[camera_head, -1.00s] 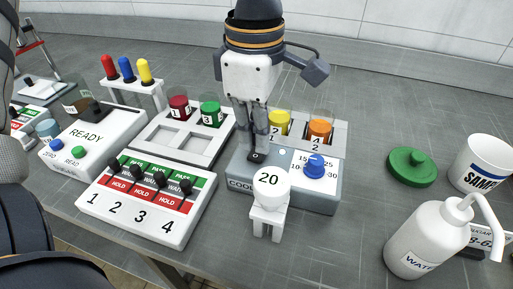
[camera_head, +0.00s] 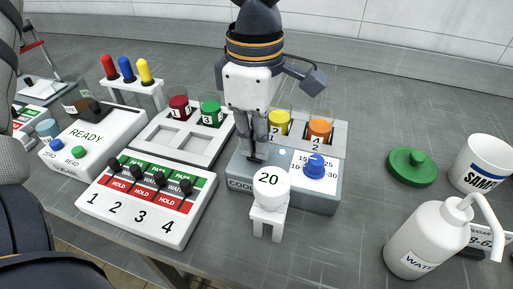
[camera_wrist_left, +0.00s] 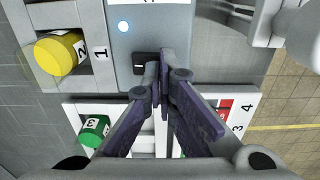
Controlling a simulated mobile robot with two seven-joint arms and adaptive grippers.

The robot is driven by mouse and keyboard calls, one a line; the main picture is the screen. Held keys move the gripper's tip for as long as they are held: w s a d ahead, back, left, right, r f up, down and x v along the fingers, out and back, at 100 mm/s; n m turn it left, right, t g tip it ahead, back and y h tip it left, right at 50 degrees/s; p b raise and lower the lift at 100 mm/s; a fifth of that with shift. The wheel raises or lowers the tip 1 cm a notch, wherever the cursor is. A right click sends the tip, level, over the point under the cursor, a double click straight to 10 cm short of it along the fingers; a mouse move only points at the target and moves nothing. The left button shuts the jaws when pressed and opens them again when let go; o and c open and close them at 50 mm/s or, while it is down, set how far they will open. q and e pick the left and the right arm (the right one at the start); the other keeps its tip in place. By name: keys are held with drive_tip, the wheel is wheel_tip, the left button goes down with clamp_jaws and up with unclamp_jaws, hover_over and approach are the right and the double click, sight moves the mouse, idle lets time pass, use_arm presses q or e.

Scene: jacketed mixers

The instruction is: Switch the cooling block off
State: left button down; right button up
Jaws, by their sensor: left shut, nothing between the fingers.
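The cooling block (camera_head: 240,183) is a grey box in the middle of the head view, its front label partly hidden. It has a blue dial knob (camera_head: 314,167) and a small black switch, which shows in the left wrist view (camera_wrist_left: 140,65). A pale-blue lamp (camera_wrist_left: 123,27) glows near the switch. My left gripper (camera_head: 257,156) is shut and empty, pointing down over the switch. In the left wrist view its fingertips (camera_wrist_left: 158,58) are right beside the switch; I cannot tell whether they touch it. The fingers hide part of the switch. My right gripper is not in view.
Yellow (camera_head: 279,123) and orange (camera_head: 319,130) capped vials stand at the block's back. A four-switch panel (camera_head: 147,205) lies left. A water bottle (camera_head: 425,240) and green lid (camera_head: 412,166) are right.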

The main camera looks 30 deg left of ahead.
use_arm(q)
drive_tip(key=shift+s+f, duration=0.1)
drive_tip(key=shift+f, duration=0.4)
drive_tip(key=shift+r, duration=3.55)
